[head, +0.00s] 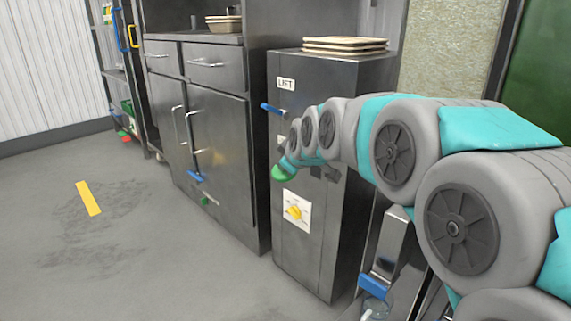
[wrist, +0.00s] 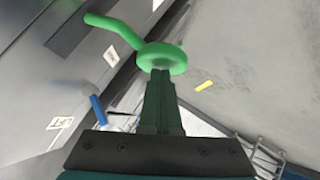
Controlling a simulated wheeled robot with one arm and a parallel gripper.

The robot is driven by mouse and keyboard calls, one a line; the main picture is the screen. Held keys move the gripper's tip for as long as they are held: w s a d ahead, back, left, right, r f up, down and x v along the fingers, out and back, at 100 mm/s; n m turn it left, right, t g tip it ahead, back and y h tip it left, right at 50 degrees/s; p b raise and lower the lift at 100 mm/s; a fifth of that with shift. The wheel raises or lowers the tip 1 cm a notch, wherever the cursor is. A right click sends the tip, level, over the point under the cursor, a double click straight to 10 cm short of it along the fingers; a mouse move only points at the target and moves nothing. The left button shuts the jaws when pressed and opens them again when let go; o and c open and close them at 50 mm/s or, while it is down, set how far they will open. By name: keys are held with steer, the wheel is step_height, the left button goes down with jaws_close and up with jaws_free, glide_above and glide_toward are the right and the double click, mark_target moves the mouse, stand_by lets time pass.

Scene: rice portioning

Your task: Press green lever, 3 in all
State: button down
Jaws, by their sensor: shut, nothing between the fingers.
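The green lever (wrist: 115,26) juts from the grey metal cabinet face in the wrist view and ends in a round green knob (wrist: 163,58). In the head view its green end (head: 281,173) shows at the front of the cabinet, partly behind my arm. My gripper (wrist: 159,76) is shut and empty, its fingertips at the knob. They seem to touch it or nearly so; I cannot tell which. In the head view my fingers (head: 290,164) are small and hard to make out beside the green end.
A blue lever (head: 272,108) sits below the LIFT label (head: 286,84) on the same cabinet (head: 300,250). Trays (head: 345,43) lie on top. Cupboards with handles (head: 210,130) stand to the left. The floor (head: 130,240) is clear at front left.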

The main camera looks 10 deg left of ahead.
steer(key=shift+s+f, duration=0.1)
steer(key=shift+f, duration=0.35)
steer(key=s+d+r+p, duration=0.2)
steer(key=s+r, duration=0.6)
steer(key=r, duration=0.2)
steer(key=shift+d+r, duration=0.25)
steer(key=shift+r, duration=0.15)
stand_by(2.1)
